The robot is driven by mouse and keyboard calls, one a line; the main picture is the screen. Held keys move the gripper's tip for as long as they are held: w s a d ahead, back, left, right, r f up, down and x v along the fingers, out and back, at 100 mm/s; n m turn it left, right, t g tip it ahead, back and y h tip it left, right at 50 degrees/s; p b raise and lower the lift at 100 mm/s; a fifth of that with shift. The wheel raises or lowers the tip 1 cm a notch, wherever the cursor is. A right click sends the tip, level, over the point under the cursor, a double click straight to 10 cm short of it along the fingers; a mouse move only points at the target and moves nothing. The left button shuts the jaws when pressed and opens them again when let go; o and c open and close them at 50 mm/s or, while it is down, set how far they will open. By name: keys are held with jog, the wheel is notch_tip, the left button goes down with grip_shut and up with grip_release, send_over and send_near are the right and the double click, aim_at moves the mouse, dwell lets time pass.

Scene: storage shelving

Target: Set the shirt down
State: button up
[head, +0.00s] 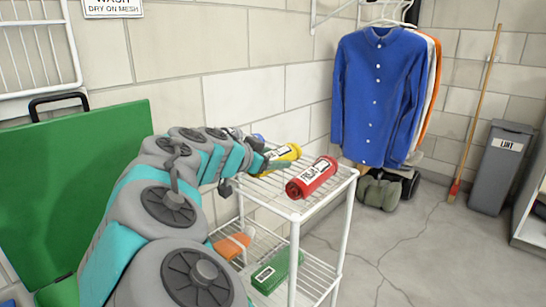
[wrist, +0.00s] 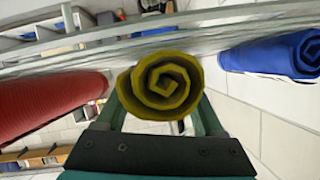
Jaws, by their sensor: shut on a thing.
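The shirt is a yellow roll (head: 286,152) with a white label, at the top shelf (head: 318,199) of a white wire rack. In the wrist view, the end of the yellow roll (wrist: 160,86) shows as a spiral between my two fingers. My gripper (head: 268,162) is shut on it. I cannot tell whether the roll rests on the wires or is just above them. A red roll (head: 312,178) with a white label lies to its right on the same shelf. A blue roll (wrist: 275,53) lies on the other side and is mostly hidden in the head view.
The lower shelf holds a green roll (head: 277,271) and an orange item (head: 233,244). Hanging shirts (head: 381,95), a broom (head: 476,110) and a grey LINT bin (head: 501,168) stand beyond. A green panel (head: 70,185) is at left. Floor right of the rack is clear.

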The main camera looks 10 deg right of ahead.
jog(key=shift+f, duration=0.1)
jog(key=o, duration=1.5)
